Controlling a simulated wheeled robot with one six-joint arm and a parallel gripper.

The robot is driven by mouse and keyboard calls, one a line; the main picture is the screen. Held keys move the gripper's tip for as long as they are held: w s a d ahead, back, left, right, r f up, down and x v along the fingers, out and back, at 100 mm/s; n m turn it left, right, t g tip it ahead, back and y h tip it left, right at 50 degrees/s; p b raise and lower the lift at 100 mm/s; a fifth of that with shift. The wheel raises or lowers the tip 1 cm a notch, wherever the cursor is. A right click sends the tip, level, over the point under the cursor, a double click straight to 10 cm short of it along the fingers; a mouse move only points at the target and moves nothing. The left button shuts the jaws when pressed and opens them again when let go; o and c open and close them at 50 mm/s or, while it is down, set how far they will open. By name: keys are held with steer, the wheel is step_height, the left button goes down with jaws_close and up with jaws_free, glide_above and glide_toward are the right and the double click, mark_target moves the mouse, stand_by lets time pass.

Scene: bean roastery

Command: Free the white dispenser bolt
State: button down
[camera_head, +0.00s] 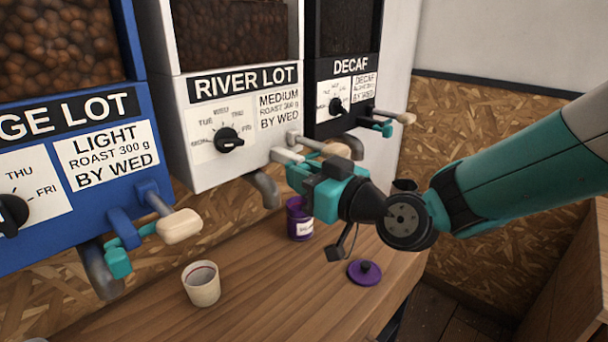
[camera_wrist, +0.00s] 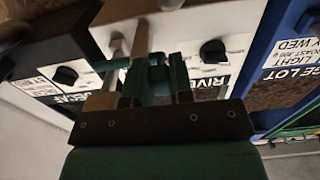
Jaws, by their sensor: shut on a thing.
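The white dispenser (camera_head: 180,95), labelled RIVER LOT, stands in the middle of the head view. Its pale lever (camera_head: 308,143) sticks out at the lower right, with a rounded beige handle (camera_head: 338,150) behind my gripper. My gripper (camera_head: 298,174) is at the dispenser's lower right, just under the lever. In the wrist view my gripper (camera_wrist: 155,82) is shut on a small teal part, which looks like the bolt (camera_wrist: 158,72), in front of the white dispenser. The bolt is mostly hidden by my gripper in the head view.
A blue dispenser (camera_head: 70,225) with its lever stands left, a black DECAF dispenser (camera_head: 322,122) right. Below are a white cup (camera_head: 201,286), a purple canister (camera_head: 299,222) and a purple lid (camera_head: 364,273) on the wooden counter (camera_head: 255,303).

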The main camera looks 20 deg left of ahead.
steer(key=shift+s+a, duration=0.4)
steer(key=shift+s, duration=0.5)
steer(key=shift+s+a, duration=0.35)
steer(key=shift+s, duration=0.5)
steer(key=c, duration=1)
jaws_free()
steer(key=shift+s, duration=0.1)
steer(key=shift+d+b, duration=0.1)
steer(key=shift+b, duration=0.25)
steer(key=b+v, duration=0.8)
steer(key=v, duration=0.9)
steer(key=shift+b, duration=0.3)
